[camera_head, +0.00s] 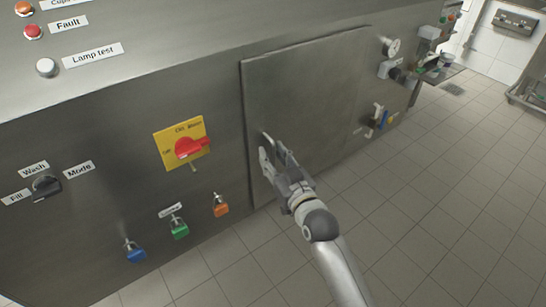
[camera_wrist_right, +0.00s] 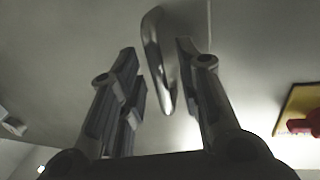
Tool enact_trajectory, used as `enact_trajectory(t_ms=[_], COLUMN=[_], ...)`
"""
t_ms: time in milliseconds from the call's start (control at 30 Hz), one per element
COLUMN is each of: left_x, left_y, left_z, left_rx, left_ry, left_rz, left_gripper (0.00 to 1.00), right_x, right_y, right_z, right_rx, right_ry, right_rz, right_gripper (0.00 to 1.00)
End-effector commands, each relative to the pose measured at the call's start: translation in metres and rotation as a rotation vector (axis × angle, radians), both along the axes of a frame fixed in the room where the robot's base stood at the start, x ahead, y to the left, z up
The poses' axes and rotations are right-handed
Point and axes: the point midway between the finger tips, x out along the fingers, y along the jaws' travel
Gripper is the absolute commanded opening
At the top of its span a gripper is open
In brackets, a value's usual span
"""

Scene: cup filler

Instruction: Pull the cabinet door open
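The cabinet door (camera_head: 310,95) is a flat grey steel panel in the machine's front, and it looks shut. Its metal bar handle (camera_wrist_right: 153,55) shows in the right wrist view as a curved bar against the grey panel. My right gripper (camera_head: 274,157) is at the door's left edge in the head view, covering most of the handle. In the right wrist view the gripper's fingers (camera_wrist_right: 160,78) are apart, with the handle between them. Clear gaps show on both sides of the bar, so it is not gripped. My left gripper is not in view.
A red rotary switch (camera_head: 190,147) on a yellow plate is left of the door. Blue (camera_head: 135,250), green (camera_head: 179,228) and orange (camera_head: 221,206) valve handles stick out below it. A gauge (camera_head: 391,46) and fittings are right of the door. The tiled floor (camera_head: 440,210) in front is clear.

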Motion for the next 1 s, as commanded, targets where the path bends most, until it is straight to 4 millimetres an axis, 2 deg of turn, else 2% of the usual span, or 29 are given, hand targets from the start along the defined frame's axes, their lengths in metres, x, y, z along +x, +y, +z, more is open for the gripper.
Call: enact_trajectory(t_ms=[367, 600, 1000], left_x=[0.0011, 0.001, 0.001], left_y=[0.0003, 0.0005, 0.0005], left_z=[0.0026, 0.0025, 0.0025], left_rx=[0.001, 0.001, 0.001], left_ry=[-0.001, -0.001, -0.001], left_rz=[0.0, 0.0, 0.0], left_gripper=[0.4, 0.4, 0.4], right_x=[0.0049, 0.0049, 0.0043], right_y=[0.0022, 0.0021, 0.0017], right_z=[0.0, -0.0001, -0.0002], right_rx=[0.0, 0.0, -0.001], right_ry=[0.0, 0.0, 0.0], right_rz=[0.0, 0.0, 0.002], right_gripper=[0.32, 0.01, 0.0])
